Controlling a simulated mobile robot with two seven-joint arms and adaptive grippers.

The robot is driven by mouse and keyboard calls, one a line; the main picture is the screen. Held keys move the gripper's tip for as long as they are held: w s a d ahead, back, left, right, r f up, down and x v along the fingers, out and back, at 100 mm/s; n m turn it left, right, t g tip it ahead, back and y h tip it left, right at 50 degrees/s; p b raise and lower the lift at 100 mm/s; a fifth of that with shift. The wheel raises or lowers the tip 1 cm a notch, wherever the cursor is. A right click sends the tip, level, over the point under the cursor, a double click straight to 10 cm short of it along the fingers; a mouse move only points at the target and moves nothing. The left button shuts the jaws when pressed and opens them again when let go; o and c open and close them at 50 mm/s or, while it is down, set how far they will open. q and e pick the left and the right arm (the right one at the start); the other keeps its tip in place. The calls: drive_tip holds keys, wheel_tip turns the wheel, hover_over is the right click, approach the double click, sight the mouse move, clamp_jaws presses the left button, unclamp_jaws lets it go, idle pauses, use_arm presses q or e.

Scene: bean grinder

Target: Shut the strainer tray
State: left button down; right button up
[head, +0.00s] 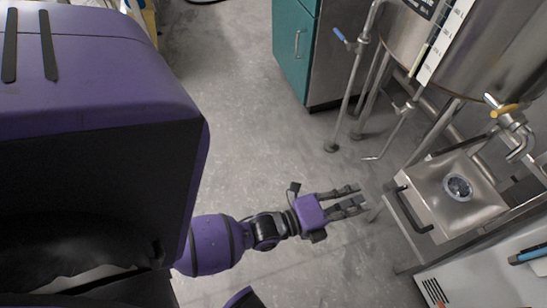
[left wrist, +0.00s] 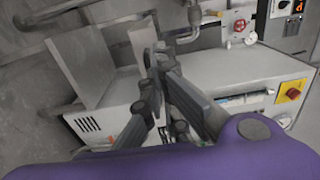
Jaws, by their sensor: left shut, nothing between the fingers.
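The strainer tray (head: 480,214) is a square metal tray with a round strainer in its middle, at the right of the head view. A black bar handle (head: 408,211) is on its left side. How far the tray is pulled out is hard to tell. My left gripper (head: 362,200) is shut and empty, a little left of the handle and apart from it in the picture. Its fingers also show in the left wrist view (left wrist: 154,68). I cannot clearly make out the tray in the left wrist view. My right gripper is not in view.
Large steel tanks (head: 500,55) with pipes and valves stand above and behind the tray. A white machine housing (head: 470,280) is at the lower right; the left wrist view shows a red knob (left wrist: 239,26) nearby. A teal cabinet (head: 294,50) stands at the back.

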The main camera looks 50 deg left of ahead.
use_arm(q)
drive_tip(key=b+x, duration=0.2)
drive_tip(key=x, duration=1.1)
drive_tip(key=shift+w+d, duration=0.1)
drive_tip(key=shift+w, duration=0.2)
drive_tip(key=b, duration=0.1)
approach(441, 169)
drive_tip(key=w, duration=0.1)
drive_tip(key=w+r, duration=0.1)
drive_tip(key=w+d+r, duration=0.1)
drive_tip(key=shift+w+d, duration=0.1)
drive_tip(key=shift+w, duration=0.15)
drive_tip(key=b+x, duration=0.1)
drive_tip(key=x, duration=0.5)
drive_tip(key=shift+f+b, duration=0.2)
drive_tip(key=shift+b, duration=0.15)
drive_tip(key=shift+w+r, duration=0.1)
drive_tip(key=shift+w, duration=0.1)
drive_tip(key=shift+r, duration=0.15)
